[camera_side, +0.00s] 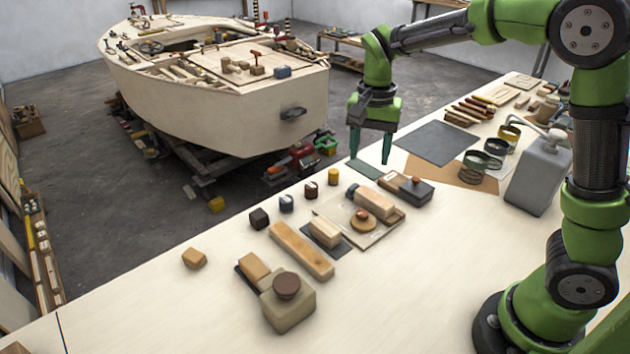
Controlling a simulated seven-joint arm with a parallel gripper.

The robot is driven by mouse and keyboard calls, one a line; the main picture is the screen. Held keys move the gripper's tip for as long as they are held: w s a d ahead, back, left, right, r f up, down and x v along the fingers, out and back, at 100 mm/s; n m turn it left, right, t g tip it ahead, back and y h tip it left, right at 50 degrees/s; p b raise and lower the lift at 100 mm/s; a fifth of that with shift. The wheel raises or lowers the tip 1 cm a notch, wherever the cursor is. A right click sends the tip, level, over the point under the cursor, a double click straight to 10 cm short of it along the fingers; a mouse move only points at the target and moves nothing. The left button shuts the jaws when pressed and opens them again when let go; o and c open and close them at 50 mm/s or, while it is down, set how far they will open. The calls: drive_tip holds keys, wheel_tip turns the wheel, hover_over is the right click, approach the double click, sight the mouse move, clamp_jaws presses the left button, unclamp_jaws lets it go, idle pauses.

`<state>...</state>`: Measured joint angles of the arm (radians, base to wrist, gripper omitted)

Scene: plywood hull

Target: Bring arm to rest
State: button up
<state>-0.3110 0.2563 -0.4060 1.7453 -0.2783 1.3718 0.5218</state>
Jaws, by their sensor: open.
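My gripper (370,158) hangs from my green and dark grey arm, fingers pointing down. Its two teal fingers are apart and nothing shows between them. It is over the far edge of the workbench (420,290), near a small dark green sheet (364,170). I cannot tell the exact height of the fingertips above the bench. My arm is bent, with its forearm reaching left across the top of the picture.
Sanding blocks and tools stand mid-bench, among them a long wooden block (301,251), a knobbed sander (287,302) and a dark plane (407,188). A grey jug (538,175) stands near my arm. A plywood boat hull (220,110) is beyond.

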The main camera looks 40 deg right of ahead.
drive_tip(key=shift+r, duration=0.9)
drive_tip(key=s+a+r+n+t+y, duration=0.1)
drive_tip(key=s+a+r+n+t, duration=0.1)
drive_tip(key=s, duration=0.6)
drive_tip(key=s+a+r+n+t+y, duration=0.1)
drive_tip(key=s+a+r+n+t, duration=0.1)
drive_tip(key=s+n+t, duration=0.3)
drive_tip(key=shift+s+a+r+n, duration=0.2)
drive_tip(key=shift+s+a+n, duration=0.2)
drive_tip(key=shift+s, duration=1.1)
